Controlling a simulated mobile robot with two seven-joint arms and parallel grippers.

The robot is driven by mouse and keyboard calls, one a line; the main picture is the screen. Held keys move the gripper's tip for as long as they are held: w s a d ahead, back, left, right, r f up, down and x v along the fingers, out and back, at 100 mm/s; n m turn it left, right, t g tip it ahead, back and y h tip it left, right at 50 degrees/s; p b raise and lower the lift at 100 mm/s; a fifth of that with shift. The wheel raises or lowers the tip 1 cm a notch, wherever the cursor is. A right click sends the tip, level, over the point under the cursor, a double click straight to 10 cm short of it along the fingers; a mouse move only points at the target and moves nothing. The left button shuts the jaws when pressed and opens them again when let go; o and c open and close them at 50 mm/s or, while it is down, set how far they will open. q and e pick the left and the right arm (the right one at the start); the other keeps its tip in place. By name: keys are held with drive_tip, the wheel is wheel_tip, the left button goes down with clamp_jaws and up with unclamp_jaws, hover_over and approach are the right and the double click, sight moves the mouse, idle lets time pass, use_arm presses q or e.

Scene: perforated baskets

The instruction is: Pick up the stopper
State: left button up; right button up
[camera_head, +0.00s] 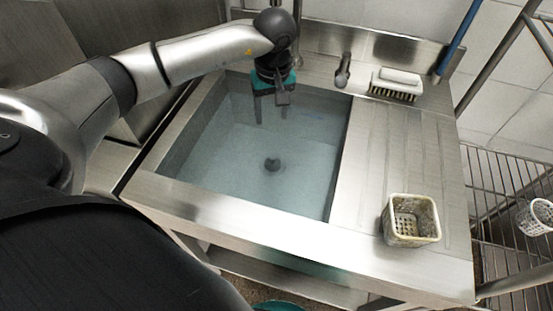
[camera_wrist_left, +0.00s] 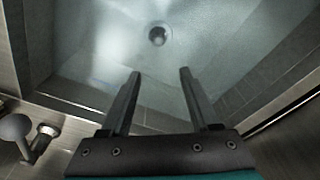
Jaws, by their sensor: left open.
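The stopper (camera_head: 272,164) is a small dark round piece at the bottom of the sink basin (camera_head: 190,130), which looks filled with water. It also shows in the left wrist view as a dark round shape (camera_wrist_left: 158,35) with a lighter centre, beyond my fingertips. My left gripper (camera_head: 271,118) is over the back part of the basin, pointing down, behind the stopper and apart from it. Its two fingers also show in the left wrist view (camera_wrist_left: 160,75), spread and empty. My right gripper is in neither view.
A faucet (camera_head: 343,70) and a white brush (camera_head: 396,84) stand at the sink's back edge. A perforated basket (camera_head: 411,220) is on the drainboard (camera_head: 385,160). Another white basket (camera_head: 537,216) is on a wire rack at the right. The basin walls surround the stopper.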

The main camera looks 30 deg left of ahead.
use_arm(q)
wheel_tip(320, 180, down, 3)
drive_tip(key=b, duration=0.4)
approach(272, 157)
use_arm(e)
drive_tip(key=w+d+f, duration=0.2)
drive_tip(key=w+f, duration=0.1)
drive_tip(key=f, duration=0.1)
use_arm(q)
drive_tip(key=shift+w+a+f+b, duration=0.1)
drive_tip(key=shift+f+b, duration=0.05)
drive_tip(key=shift+f, duration=0.25)
drive_tip(key=shift+w+a+f+b, duration=0.1)
drive_tip(key=shift+f+b, duration=0.05)
drive_tip(key=shift+f, duration=0.25)
drive_tip(key=shift+w+a+f+b, duration=0.1)
drive_tip(key=shift+f+b, duration=0.4)
drive_tip(key=shift+f, duration=0.9)
drive_tip(key=shift+w+f+b, duration=0.1)
drive_tip(key=shift+f+b, duration=0.4)
drive_tip(key=shift+f, duration=0.9)
drive_tip(key=shift+a+f, duration=0.1)
drive_tip(key=shift+f, duration=0.6)
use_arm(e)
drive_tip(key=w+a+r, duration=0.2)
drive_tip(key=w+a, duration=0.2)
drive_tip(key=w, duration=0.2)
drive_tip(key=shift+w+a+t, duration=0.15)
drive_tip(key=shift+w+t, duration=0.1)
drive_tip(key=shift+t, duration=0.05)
